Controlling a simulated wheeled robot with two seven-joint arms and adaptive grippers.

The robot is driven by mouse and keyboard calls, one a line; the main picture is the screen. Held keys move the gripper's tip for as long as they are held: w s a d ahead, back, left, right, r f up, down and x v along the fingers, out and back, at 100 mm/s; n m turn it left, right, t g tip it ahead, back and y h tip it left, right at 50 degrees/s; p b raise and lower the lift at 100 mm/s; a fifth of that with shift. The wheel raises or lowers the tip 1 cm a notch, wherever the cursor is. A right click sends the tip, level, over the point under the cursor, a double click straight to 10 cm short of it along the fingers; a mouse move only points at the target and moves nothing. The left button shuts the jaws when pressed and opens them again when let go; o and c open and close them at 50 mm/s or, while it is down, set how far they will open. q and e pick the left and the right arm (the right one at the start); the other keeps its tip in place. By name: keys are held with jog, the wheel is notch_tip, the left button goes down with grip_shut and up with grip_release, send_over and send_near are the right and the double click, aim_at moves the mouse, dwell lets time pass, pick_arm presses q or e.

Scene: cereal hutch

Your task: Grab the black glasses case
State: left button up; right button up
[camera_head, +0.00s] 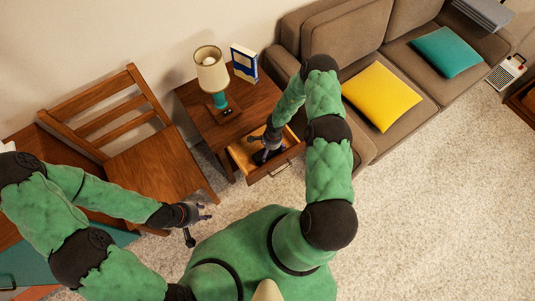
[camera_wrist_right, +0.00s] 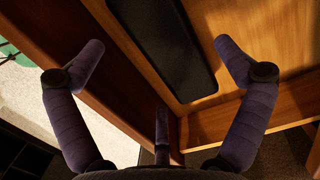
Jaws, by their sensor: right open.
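The black glasses case (camera_wrist_right: 168,45) is a long dark shape with rounded corners, lying on the wooden drawer floor in the right wrist view. Its upper end is cut off by the frame edge. My right gripper (camera_wrist_right: 161,58) is open, its fingers spread on either side of the case with nothing between them that it grips. In the head view my right gripper (camera_head: 268,149) reaches into the open drawer (camera_head: 279,168) of the side table, and I cannot tell the case apart from it there. My left gripper (camera_head: 197,222) is open and empty above the carpet.
A lamp (camera_head: 212,75) and a blue-and-white box (camera_head: 243,63) stand on the side table (camera_head: 198,108). A wooden chair (camera_head: 150,165) is at left. The brown sofa (camera_head: 330,40) with yellow (camera_head: 382,95) and teal (camera_head: 446,52) cushions is at right. Carpet in front is clear.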

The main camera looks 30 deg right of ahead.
aim_at(269, 153)
notch_tip(269, 153, down, 4)
jog(key=shift+w+r+b, duration=0.1)
jog(key=shift+b, duration=0.5)
jog(key=shift+a, duration=0.1)
jog(key=c, duration=1.1)
jog(key=shift+c, duration=0.2)
